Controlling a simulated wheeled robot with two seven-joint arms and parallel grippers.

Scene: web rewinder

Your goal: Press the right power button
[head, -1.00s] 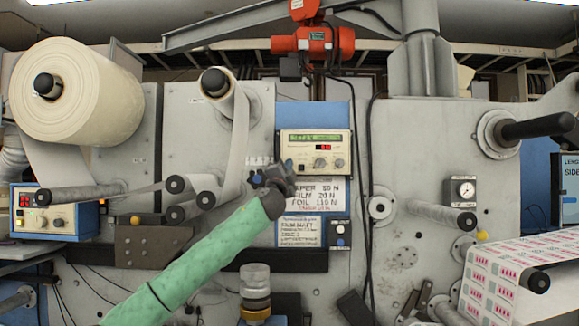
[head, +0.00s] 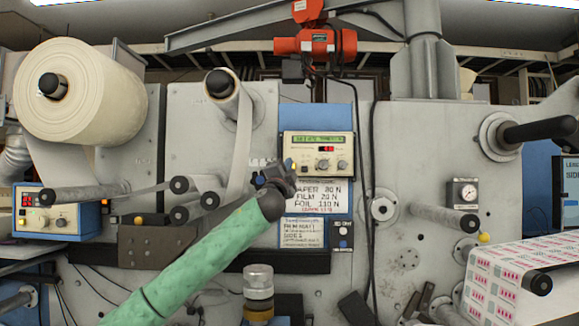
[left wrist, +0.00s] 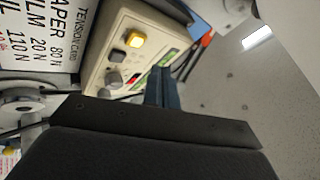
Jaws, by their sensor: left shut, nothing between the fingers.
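A cream control panel (head: 318,151) with a green display and knobs is on the blue section of the machine. In the left wrist view it is tilted and shows a lit yellow button (left wrist: 135,40), a dark button (left wrist: 118,56) beside it, and dark knobs. My left gripper (head: 287,174) is at the panel's lower left corner in the head view. Its blue fingers (left wrist: 163,88) are shut and empty, in front of the panel's display side in the left wrist view, apart from the yellow button in the picture. Contact cannot be told. My right gripper is not in view.
A second control box (head: 55,213) with a red display stands far left. A tension card (head: 325,198) and a small switch box (head: 342,236) are below the cream panel. A black cable (head: 371,170) hangs to its right. A large paper roll (head: 80,92) is upper left.

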